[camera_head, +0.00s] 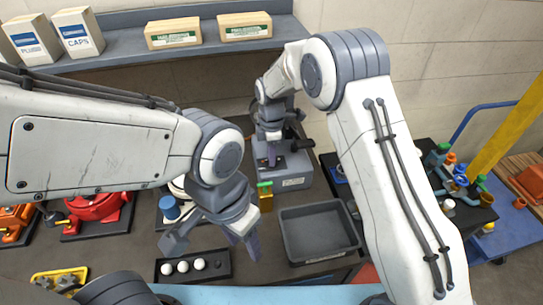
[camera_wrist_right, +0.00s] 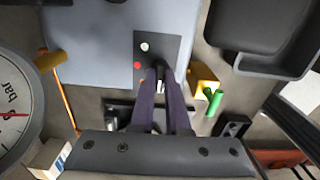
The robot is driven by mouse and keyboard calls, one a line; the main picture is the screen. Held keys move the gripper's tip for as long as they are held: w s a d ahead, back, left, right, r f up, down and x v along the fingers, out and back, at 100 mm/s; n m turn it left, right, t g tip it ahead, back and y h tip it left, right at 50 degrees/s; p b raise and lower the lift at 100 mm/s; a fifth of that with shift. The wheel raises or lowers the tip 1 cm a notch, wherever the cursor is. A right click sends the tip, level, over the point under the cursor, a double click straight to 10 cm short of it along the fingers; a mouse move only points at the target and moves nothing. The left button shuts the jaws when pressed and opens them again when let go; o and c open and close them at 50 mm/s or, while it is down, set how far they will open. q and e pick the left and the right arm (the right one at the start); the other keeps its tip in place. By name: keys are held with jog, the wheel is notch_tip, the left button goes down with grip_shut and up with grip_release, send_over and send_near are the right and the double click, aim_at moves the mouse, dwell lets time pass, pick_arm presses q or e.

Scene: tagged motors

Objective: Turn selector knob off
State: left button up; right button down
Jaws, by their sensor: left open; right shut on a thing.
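A grey-blue control box (camera_head: 293,183) stands at the back of the bench. In the right wrist view its top (camera_wrist_right: 85,62) carries a dark plate (camera_wrist_right: 147,46) with a white round part (camera_wrist_right: 145,46) and a red button (camera_wrist_right: 137,65). My right gripper (camera_head: 270,158) reaches down over this plate; in its wrist view the fingers (camera_wrist_right: 161,76) are shut on a small dark knob, mostly hidden between the tips. The knob's exact angle cannot be told. My left gripper (camera_head: 212,242) is open and empty above the bench front, away from the box.
A grey tray (camera_head: 318,258) lies in front of the box. A yellow block (camera_head: 266,201) with a green handle (camera_head: 264,184) stands beside it. A black rack (camera_head: 190,279) with white balls lies near the left gripper. A round gauge (camera_wrist_right: 14,118) shows in the wrist view.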

jog(key=c, duration=0.9)
grip_release()
notch_tip(320, 180, up, 11)
jog(key=b, duration=0.2)
jog(key=shift+f+b, duration=0.2)
jog(key=shift+b, duration=0.15)
